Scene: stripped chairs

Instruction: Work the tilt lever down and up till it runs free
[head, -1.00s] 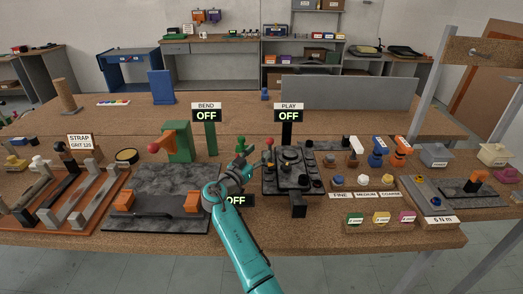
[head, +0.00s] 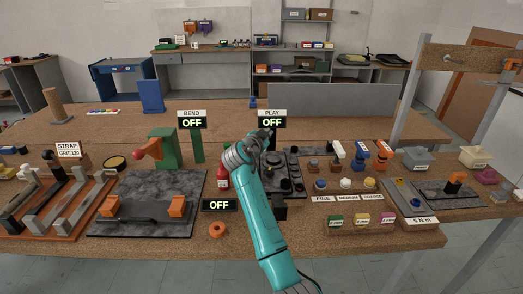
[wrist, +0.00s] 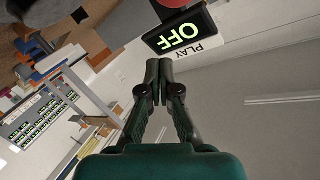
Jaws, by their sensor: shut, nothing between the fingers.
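The dark chair mechanism (head: 292,185) stands right of centre on the bench in the head view, partly behind my arm. Its tilt lever is hidden behind my arm and gripper in the head view. A red rounded piece (wrist: 178,5), possibly the lever's knob, is cut off at the top edge of the wrist view. My gripper (wrist: 159,66) is shut and empty, its fingertips together below that red piece. In the head view it is over the far left part of the mechanism, below the PLAY sign (head: 272,118), which reads OFF. Contact with the lever cannot be told.
A red bottle (head: 223,179) stands just left of my arm. An orange ring (head: 217,229) and another OFF display (head: 219,205) lie nearer. The BEND sign (head: 192,119) reads OFF. A green stand (head: 165,150) is left; small parts and coloured boxes (head: 361,219) are right.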

